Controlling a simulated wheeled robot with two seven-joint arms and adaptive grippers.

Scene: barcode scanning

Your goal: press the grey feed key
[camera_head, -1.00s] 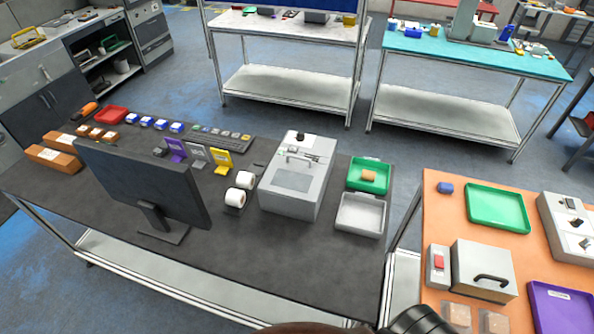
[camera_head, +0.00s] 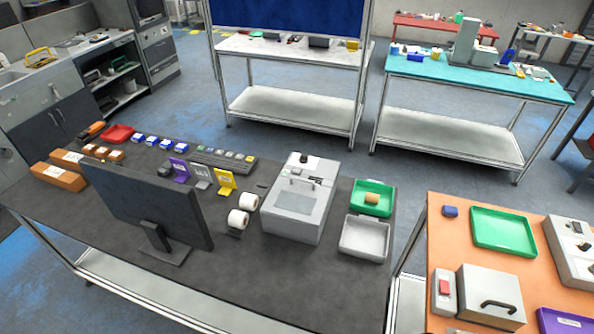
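A white-grey box-shaped machine (camera_head: 301,197), which looks like a label printer, stands on the dark bench (camera_head: 215,272). It has a flat window and handle on its front part and a small black knob and dark controls toward its back. I cannot make out a grey feed key on it at this size. A dark row of small coloured keys or blocks (camera_head: 224,158), some grey, lies behind it to the left. Neither of my grippers is in view.
A black monitor (camera_head: 148,205) stands left of the machine, with two white rolls (camera_head: 238,219) between. A green tray (camera_head: 372,196) and a grey tray (camera_head: 364,238) sit right. An orange bench (camera_head: 437,225) carries a lidded box (camera_head: 490,296). Bare bench lies in front.

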